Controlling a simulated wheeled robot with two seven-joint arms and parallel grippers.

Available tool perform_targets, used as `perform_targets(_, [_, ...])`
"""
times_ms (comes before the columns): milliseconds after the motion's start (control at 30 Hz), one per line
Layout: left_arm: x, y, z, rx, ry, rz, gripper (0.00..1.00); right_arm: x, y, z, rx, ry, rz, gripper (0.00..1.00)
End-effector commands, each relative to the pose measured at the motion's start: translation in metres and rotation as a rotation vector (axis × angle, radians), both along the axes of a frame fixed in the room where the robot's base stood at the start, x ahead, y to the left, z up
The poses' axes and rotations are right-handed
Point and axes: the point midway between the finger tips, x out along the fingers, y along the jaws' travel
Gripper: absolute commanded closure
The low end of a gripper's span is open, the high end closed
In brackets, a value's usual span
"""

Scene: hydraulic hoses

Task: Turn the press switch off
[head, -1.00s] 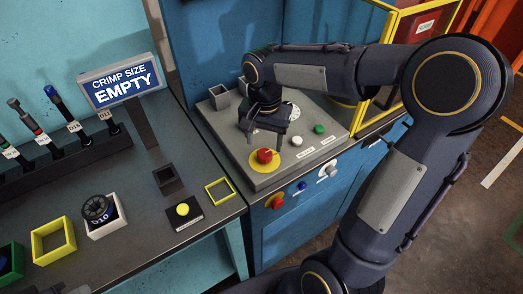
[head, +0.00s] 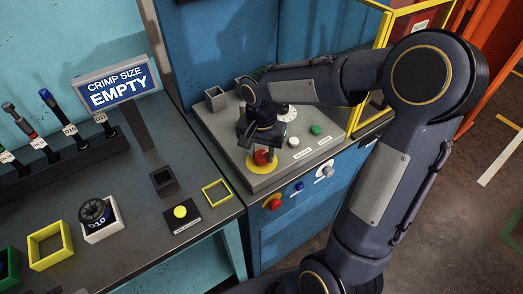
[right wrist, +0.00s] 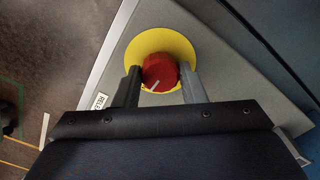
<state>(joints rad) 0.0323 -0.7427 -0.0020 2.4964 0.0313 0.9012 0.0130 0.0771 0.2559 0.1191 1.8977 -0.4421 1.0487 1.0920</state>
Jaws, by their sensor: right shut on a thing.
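A red switch knob (head: 262,158) with a white pointer line stands on a yellow disc (head: 251,166) on the grey sloped panel of the press (head: 283,178). In the right wrist view the knob (right wrist: 160,72) sits between the two fingers, and its white line points down and to the left. My right gripper (head: 261,151) points down over the disc and is shut on the knob, with a finger on each side. The gripper partly hides the knob in the head view. My left gripper is not in view.
Green (head: 316,130) and white (head: 293,141) buttons and a white dial (head: 288,113) are close by on the panel. Another red knob (head: 272,202) is on the cabinet front. A sign (head: 118,88) reading "CRIMP SIZE EMPTY" stands on the left bench.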

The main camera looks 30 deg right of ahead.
Motion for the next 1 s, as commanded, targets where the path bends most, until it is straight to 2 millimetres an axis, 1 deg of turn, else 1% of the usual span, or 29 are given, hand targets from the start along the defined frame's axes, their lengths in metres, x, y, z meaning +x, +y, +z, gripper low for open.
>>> perform_targets(267, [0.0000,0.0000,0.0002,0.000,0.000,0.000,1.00,0.0000,-0.0001,0.0005,0.000,0.000,0.032,0.86])
perform_targets(467, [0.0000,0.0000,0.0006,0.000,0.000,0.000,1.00,-0.0001,-0.0004,0.0006,0.000,0.000,0.131,0.86])
perform_targets(1000, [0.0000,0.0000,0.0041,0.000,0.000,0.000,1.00,-0.0001,-0.0005,0.0012,0.000,-0.001,0.620,0.86])
